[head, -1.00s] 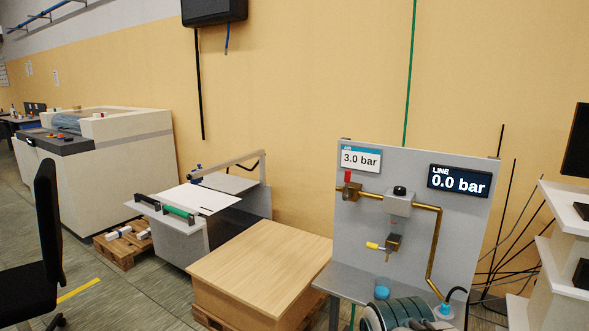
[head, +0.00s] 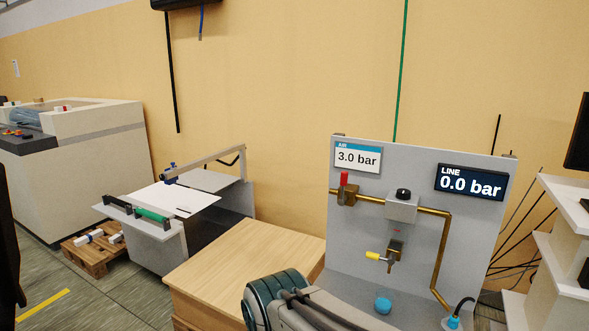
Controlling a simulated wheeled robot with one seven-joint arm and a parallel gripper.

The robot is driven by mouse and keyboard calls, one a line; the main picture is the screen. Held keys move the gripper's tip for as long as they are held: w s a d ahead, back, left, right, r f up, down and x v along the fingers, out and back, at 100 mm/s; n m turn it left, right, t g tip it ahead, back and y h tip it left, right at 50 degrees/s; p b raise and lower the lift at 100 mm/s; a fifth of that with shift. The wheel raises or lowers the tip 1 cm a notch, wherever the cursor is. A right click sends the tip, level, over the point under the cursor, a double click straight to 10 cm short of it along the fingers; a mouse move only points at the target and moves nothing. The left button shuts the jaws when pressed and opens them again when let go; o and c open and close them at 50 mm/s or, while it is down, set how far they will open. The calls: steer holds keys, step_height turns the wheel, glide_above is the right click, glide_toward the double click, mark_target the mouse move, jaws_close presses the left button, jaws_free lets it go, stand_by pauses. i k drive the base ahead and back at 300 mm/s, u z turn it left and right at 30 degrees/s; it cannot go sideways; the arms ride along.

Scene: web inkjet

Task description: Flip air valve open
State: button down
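A grey upright panel (head: 455,224) stands at the right in the head view. It carries a brass pipe (head: 431,212) with a red-handled valve (head: 345,188) at its left end, its handle pointing up. The air sign (head: 357,157) above it reads 3.0 bar. The line display (head: 470,182) reads 0.0 bar. A grey block with a black knob (head: 403,194) sits mid-pipe. Below it is a brass valve with a yellow handle (head: 378,256) pointing left. My arm shows at the bottom, in front of the panel; my gripper is not in view.
A blue round item (head: 383,304) sits on the panel's shelf. A wooden-topped block (head: 225,266) stands left of the panel. A grey machine with a green roller (head: 153,215) is further left. White shelves (head: 560,260) stand at the right edge.

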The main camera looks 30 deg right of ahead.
mark_target(344, 199)
steer(key=z, duration=0.5)
steer(key=i, duration=1)
steer(key=z, duration=0.8)
